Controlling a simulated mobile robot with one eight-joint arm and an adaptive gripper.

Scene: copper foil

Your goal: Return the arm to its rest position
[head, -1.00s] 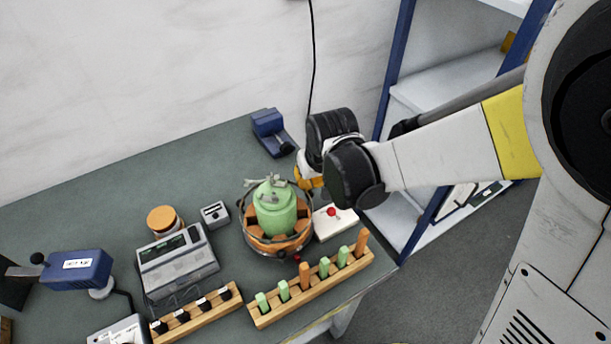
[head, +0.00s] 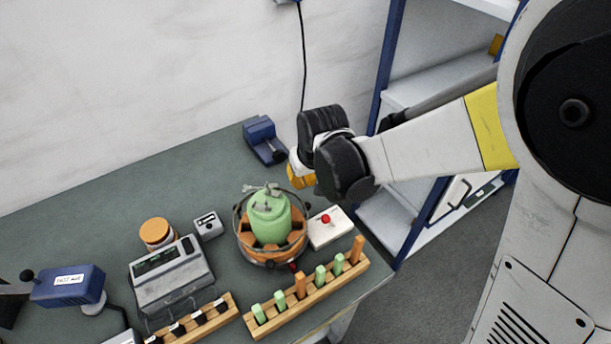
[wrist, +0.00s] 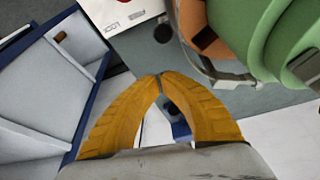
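My arm reaches in from the right in the head view, its end above the right end of the bench (head: 100,190). My gripper (head: 300,172) shows there as a bit of yellow, partly hidden behind the black wrist joint. In the wrist view, the two yellow fingers of my gripper (wrist: 160,78) meet at their tips, with nothing seen held between them. The green canister (head: 270,215) in its round orange-lined holder stands on the bench below and left of my gripper, apart from it.
A white box with a red button (head: 326,219) sits right of the canister. A wooden rack (head: 310,300) with green and orange pegs lies in front. A blue device (head: 263,140) stands behind. Blue-framed shelves (head: 392,60) rise close behind the arm. A grey meter (head: 170,275) sits left.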

